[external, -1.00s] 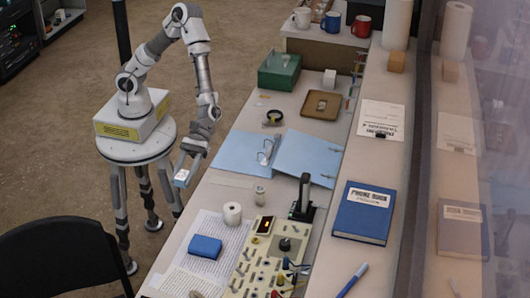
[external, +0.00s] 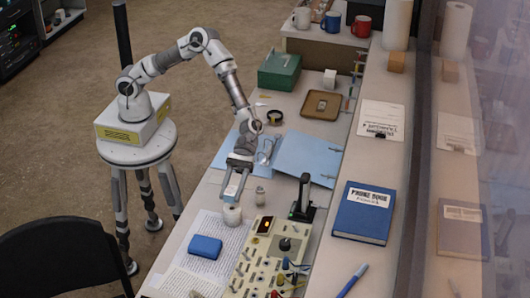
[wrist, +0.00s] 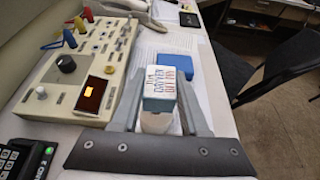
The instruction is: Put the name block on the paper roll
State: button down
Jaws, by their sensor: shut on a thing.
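The name block (wrist: 160,88), a small block with a white lettered face and teal sides, is between the fingertips of my gripper (wrist: 163,100) in the wrist view. My gripper (external: 234,192) is shut on it, pointing down. The white paper roll (external: 232,215) stands upright on the desk directly below the fingertips in the external view. Part of the roll (wrist: 156,122) shows under the block in the wrist view. I cannot tell whether the block touches the roll's top.
A blue block-shaped pad (external: 205,247) lies on printed sheets at the near left of the roll. The control panel (external: 262,262) with knobs is close on the right. An open blue binder (external: 308,158) lies behind.

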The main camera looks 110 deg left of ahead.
aim_at(232, 207)
jog(key=shift+f+b, duration=0.5)
jog(key=shift+f, duration=1.4)
jog(key=shift+f, duration=0.2)
jog(key=shift+c, duration=2.1)
grip_release()
